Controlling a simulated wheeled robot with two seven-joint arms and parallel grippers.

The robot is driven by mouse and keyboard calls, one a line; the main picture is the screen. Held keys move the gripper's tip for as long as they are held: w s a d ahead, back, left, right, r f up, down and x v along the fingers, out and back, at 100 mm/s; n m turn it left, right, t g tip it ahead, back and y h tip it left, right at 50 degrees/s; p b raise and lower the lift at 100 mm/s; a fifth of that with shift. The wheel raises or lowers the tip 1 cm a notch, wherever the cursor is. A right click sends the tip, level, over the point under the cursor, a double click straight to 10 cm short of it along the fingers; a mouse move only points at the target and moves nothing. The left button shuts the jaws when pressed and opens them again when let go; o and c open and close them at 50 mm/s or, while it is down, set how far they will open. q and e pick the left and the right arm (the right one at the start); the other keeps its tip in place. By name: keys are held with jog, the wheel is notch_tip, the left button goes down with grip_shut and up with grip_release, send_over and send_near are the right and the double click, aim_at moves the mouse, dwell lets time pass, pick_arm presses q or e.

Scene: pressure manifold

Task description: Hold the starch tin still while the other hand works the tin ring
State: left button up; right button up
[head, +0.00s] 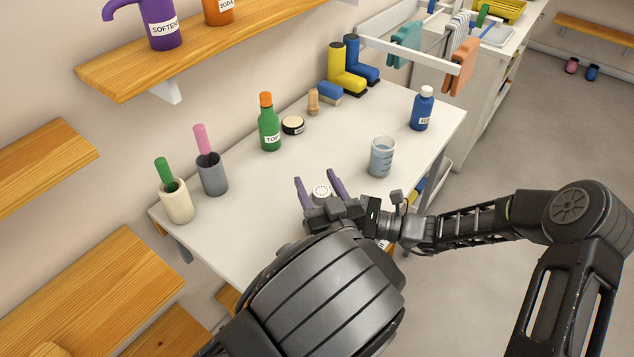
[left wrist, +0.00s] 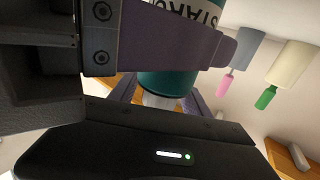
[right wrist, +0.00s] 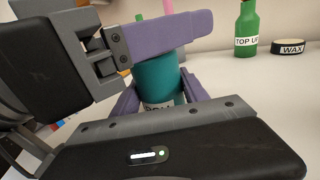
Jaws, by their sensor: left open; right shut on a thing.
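The starch tin is teal with a white label; it shows upside down in the left wrist view (left wrist: 168,82) and upright in the right wrist view (right wrist: 157,78). Its round white tin ring (head: 321,191) faces up in the head view. My left gripper (head: 314,178) is open, with its purple fingers on either side of the ring, apart from it. The ring also shows between those fingers in the left wrist view (left wrist: 160,101). My right gripper (right wrist: 160,92) is shut on the tin's body below the left one. In the head view the tin's body is hidden.
On the white table (head: 335,135), a glass beaker (head: 382,157) and a blue bottle (head: 422,109) stand to the right. A green bottle (head: 269,127), a wax tin (head: 293,125) and two brush cups (head: 176,203) stand farther back and left. The table's middle is clear.

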pick_arm(q)
jog(key=shift+w, duration=0.1)
grip_shut()
dwell(0.6)
